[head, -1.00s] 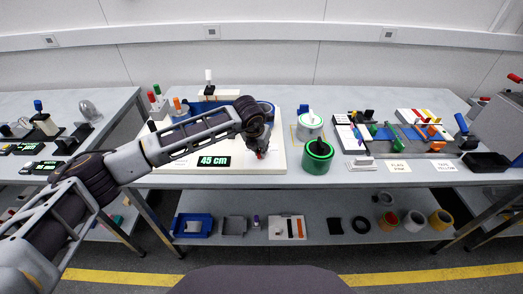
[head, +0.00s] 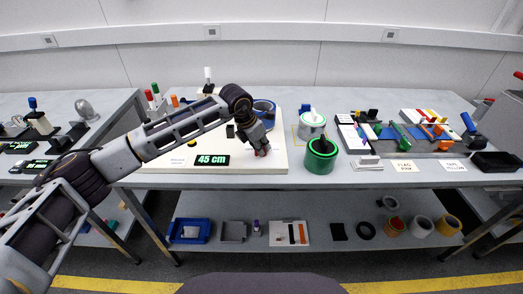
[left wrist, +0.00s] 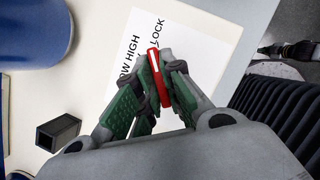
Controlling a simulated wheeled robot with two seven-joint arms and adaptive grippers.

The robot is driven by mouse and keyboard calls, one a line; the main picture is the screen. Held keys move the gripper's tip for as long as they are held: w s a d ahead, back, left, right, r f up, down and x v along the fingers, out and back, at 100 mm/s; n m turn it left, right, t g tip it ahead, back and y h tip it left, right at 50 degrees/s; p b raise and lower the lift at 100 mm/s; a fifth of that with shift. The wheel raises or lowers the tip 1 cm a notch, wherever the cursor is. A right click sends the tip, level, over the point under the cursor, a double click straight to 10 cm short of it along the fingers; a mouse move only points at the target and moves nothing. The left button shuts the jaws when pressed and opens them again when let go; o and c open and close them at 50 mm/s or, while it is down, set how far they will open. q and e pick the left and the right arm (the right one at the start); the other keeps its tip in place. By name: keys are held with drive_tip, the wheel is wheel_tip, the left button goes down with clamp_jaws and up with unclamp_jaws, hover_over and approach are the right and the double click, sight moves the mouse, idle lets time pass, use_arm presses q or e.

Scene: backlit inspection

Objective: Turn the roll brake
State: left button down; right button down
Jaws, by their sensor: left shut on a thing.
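The roll brake appears as a red lever with a pale stripe (left wrist: 154,58) in the left wrist view. It stands over a white label (left wrist: 128,72) whose readable words include HIGH and LOCK. My left gripper (left wrist: 161,82) is shut on the lever, with a green pad on each side of it. In the head view my left gripper (head: 263,151) is low at the right front part of the white board (head: 278,163). There the gripper mostly hides the lever. My right gripper is not in view.
A 45 cm display (head: 212,160) lies left of the gripper. A dark hollow block (left wrist: 58,132) is on the board.

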use_arm(q)
drive_tip(key=shift+m+b, duration=0.4)
drive_tip(key=shift+m, duration=0.4)
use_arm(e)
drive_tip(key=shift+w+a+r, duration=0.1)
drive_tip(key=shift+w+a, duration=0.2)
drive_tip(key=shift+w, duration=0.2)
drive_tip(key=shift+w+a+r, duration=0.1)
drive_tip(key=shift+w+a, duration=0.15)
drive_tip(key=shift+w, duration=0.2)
use_arm(q)
drive_tip(key=shift+r, duration=0.1)
drive_tip(key=c, duration=1.5)
unclamp_jaws()
drive_tip(key=shift+c, duration=0.2)
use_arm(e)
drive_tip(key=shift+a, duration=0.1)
use_arm(q)
drive_tip(key=v, duration=1.2)
drive_tip(key=shift+w+a, duration=0.2)
drive_tip(key=shift+w, duration=0.05)
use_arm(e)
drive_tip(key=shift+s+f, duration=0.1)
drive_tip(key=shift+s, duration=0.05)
